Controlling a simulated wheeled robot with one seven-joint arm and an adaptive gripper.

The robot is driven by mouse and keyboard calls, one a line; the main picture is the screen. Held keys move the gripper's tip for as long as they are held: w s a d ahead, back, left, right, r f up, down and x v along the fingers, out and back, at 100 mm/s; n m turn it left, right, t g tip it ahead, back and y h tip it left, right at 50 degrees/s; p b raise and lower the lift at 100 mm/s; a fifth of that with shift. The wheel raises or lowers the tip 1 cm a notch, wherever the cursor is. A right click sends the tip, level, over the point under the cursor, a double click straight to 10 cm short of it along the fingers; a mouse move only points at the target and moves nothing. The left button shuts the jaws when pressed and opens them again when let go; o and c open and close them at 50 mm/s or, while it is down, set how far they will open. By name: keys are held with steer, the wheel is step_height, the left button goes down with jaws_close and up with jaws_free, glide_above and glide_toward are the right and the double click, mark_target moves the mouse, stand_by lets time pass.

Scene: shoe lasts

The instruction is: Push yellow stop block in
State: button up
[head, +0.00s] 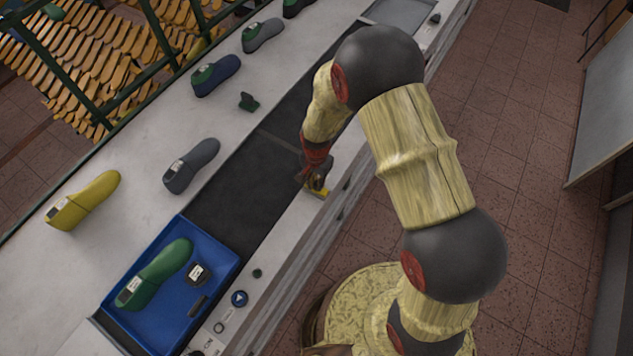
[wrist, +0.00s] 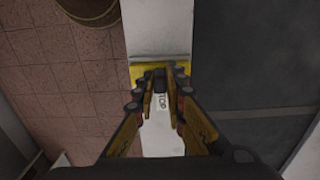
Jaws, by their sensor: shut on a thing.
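The yellow stop block (head: 319,192) sits on the pale front rail of the conveyor in the head view, partly hidden by my gripper. In the wrist view, the yellow block (wrist: 145,70) spans the pale rail just past my fingertips, with a dark part at its middle between them. My gripper (wrist: 160,82) points down at the block. Its fingers are shut on the dark part of the block. In the head view my gripper (head: 316,180) is over the rail beside the dark belt.
A blue tray (head: 222,252) with a green shoe last (head: 156,274) and small dark items lies at the belt's near end. Several lasts stand on the white ledge beyond the belt. The dark belt (head: 235,190) beside the gripper is bare.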

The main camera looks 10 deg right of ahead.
jaws_close()
stand_by(0.3)
steer(key=w+a+b, duration=0.1)
steer(key=a, duration=0.1)
steer(key=w+a+b, duration=0.1)
steer(key=w+a, duration=0.1)
steer(key=shift+w+f, duration=0.1)
steer(key=shift+f, duration=0.05)
steer(key=shift+w+a+r, duration=0.1)
steer(key=shift+r, duration=0.1)
steer(key=o, duration=0.5)
jaws_free()
steer(key=shift+a, duration=0.15)
steer(key=shift+o, duration=0.7)
